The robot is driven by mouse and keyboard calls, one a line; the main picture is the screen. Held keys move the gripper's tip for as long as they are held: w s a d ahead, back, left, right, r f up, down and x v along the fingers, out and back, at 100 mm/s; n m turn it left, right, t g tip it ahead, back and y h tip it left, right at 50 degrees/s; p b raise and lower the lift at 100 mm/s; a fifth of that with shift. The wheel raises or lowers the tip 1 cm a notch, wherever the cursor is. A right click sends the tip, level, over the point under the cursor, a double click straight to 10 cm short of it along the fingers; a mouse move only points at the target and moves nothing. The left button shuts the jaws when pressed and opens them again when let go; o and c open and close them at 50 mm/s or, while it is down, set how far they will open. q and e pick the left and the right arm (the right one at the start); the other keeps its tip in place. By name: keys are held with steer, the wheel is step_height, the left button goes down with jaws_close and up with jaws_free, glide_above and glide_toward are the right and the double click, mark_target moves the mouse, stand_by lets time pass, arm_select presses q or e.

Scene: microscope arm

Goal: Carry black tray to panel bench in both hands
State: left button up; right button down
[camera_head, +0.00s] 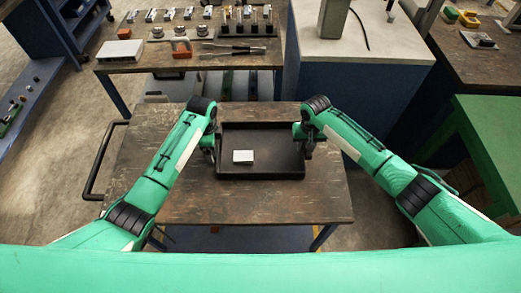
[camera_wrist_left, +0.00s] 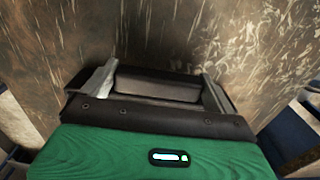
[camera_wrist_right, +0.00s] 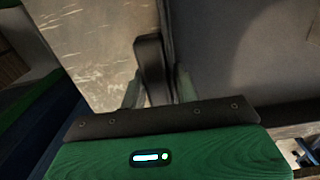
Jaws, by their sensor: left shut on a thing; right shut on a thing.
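The black tray (camera_head: 270,158) lies on a worn wooden-topped cart (camera_head: 180,203), with a small white box (camera_head: 243,156) inside it. My left gripper (camera_head: 210,150) is at the tray's left side; in the left wrist view its fingers (camera_wrist_left: 160,90) sit either side of a dark piece of the tray (camera_wrist_left: 158,86). My right gripper (camera_head: 307,149) is shut on the tray's right side; the right wrist view shows its fingers (camera_wrist_right: 158,88) around a dark upright part (camera_wrist_right: 151,62). I cannot tell which bench is the panel bench.
A tool bench (camera_head: 130,68) with several parts stands behind the cart. A white-topped cabinet (camera_head: 350,35) stands behind at right, with a dark bench (camera_head: 465,65) and green bench (camera_head: 490,130) further right. A black handle (camera_head: 101,160) sticks out at the cart's left.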

arm_select(q)
steer(key=shift+r+p, duration=2.25)
steer(key=shift+r, duration=0.2)
arm_select(e)
steer(key=shift+r, duration=2.45)
